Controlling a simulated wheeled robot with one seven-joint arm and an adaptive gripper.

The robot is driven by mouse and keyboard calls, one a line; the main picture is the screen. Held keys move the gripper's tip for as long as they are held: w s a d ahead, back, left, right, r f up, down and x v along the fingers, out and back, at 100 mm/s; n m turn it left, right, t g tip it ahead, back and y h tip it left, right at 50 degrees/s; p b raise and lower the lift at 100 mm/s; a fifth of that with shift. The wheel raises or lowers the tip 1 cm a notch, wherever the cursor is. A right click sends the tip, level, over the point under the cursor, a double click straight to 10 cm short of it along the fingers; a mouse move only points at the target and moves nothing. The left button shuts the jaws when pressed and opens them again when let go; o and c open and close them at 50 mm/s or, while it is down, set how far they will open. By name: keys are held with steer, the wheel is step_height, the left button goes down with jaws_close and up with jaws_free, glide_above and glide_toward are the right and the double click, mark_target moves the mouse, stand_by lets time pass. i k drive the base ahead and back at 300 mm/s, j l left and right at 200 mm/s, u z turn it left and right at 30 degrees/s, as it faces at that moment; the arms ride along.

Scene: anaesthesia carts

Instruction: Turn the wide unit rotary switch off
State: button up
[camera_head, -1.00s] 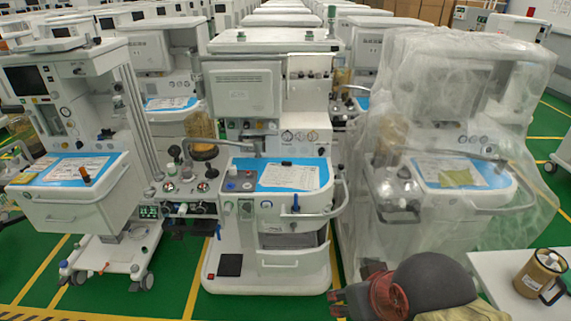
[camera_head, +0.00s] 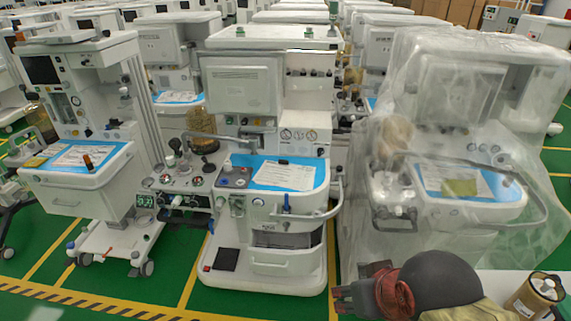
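The widest-looking unit is the white anaesthesia machine (camera_head: 272,85) in the middle of the head view, with a blue-topped work shelf (camera_head: 318,176). Its front panel carries a small round control (camera_head: 258,202) at left and a blue upright lever (camera_head: 286,202) near the middle. I cannot tell which control is the rotary switch, or how it is set. Several small knobs sit on the side panel (camera_head: 182,184) left of the shelf. My gripper is not in view.
A white cart machine (camera_head: 90,185) stands at left and a plastic-wrapped machine (camera_head: 455,125) at right. A dark rounded object with red coils (camera_head: 440,280) and a brown canister (camera_head: 535,298) are at front right.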

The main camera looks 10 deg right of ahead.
mark_target(320, 151)
steer(key=i+u, duration=0.3)
steer(key=i, duration=0.2)
steer(key=i+u, duration=0.25)
steer(key=i, duration=0.25)
